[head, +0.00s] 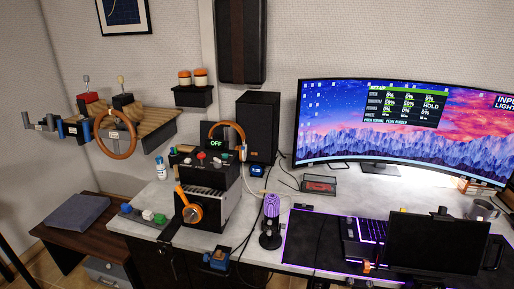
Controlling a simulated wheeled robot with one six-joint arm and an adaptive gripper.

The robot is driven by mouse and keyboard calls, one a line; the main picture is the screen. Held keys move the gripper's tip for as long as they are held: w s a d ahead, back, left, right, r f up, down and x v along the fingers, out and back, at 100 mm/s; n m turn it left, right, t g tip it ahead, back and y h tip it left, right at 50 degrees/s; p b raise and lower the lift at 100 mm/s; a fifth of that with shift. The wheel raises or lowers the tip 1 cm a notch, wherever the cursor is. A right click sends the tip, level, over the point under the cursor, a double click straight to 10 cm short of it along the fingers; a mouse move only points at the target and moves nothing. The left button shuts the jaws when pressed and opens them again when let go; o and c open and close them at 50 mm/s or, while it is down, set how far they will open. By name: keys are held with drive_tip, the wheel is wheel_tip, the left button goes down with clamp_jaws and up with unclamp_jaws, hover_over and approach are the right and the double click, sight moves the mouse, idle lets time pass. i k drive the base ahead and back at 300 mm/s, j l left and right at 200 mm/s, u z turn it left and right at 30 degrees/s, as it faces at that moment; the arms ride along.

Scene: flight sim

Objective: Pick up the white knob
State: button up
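I cannot make out my gripper in the head view.
A black control box (207,208) with an orange lever stands right of the knobs. A small bottle (161,168) stands behind them. A curved monitor (400,125) and a keyboard (371,229) are further right. A lower brown table (75,240) stands left of the desk.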

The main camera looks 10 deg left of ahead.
sight(149, 215)
drive_tip(key=i+j, duration=0.1)
drive_tip(key=j, duration=1.05)
drive_tip(key=i+j, duration=0.15)
drive_tip(key=j, duration=0.45)
drive_tip(key=i+j, duration=0.1)
drive_tip(key=j, duration=0.5)
